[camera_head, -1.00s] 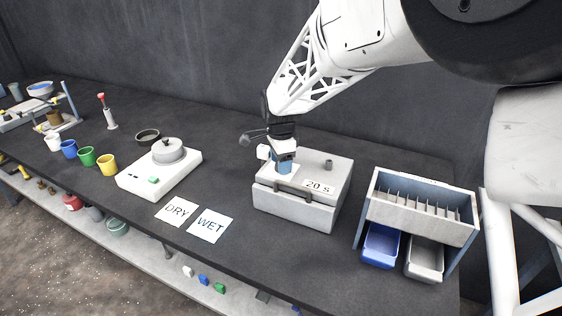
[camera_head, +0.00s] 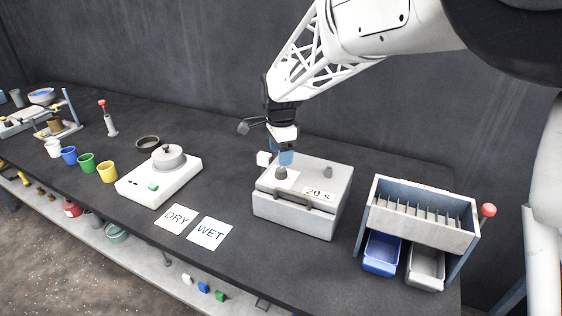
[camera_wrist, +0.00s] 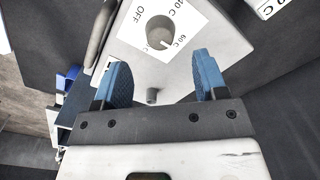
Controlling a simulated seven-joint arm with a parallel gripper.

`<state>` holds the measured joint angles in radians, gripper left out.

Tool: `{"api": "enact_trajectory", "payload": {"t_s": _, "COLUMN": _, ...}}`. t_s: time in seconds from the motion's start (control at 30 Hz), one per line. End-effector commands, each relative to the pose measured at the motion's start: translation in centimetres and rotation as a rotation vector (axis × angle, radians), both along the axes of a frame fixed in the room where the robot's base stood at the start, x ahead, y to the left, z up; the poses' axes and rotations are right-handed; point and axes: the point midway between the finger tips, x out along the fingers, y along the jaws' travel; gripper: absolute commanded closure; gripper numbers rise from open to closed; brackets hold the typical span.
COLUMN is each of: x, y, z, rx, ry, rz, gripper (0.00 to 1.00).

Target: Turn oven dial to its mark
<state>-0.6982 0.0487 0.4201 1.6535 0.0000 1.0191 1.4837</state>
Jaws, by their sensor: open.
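The oven (camera_head: 290,217) is a pale grey box with a front handle, standing on the dark bench. Its round grey dial (camera_head: 281,173) sits on a white label on top. In the wrist view the dial (camera_wrist: 160,32) shows a white pointer line towards lower right, near the "60 C" print. "OFF" and a partly cut "40 C" are also on the label. My gripper (camera_head: 285,158) is above and behind the dial in the head view. Its blue fingers (camera_wrist: 160,70) are apart and empty in the wrist view, with the dial beyond their tips.
A second, smaller knob (camera_head: 327,172) stands on the oven top beside a "20 s" label (camera_head: 319,193). A riffle box with trays (camera_head: 418,218) stands to the right, a white hotplate-like device (camera_head: 160,180) to the left. DRY (camera_head: 176,219) and WET (camera_head: 209,233) cards lie between.

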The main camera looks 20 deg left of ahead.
Motion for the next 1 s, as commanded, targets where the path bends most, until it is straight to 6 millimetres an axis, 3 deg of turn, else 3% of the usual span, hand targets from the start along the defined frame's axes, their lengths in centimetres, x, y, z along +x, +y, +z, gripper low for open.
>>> {"api": "enact_trajectory", "payload": {"t_s": 0.23, "x": 0.0, "y": 0.0, "z": 1.7, "rx": 0.0, "ry": 0.0, "rz": 0.0, "gripper": 0.34}}
{"api": "enact_trajectory", "payload": {"t_s": 0.77, "x": 0.0, "y": 0.0, "z": 1.8, "rx": 0.0, "ry": 0.0, "rz": 0.0, "gripper": 0.34}}
{"api": "enact_trajectory", "payload": {"t_s": 1.0, "x": 0.1, "y": -2.2, "z": 2.7, "rx": 0.005, "ry": -0.006, "rz": 0.02, "gripper": 0.34}}
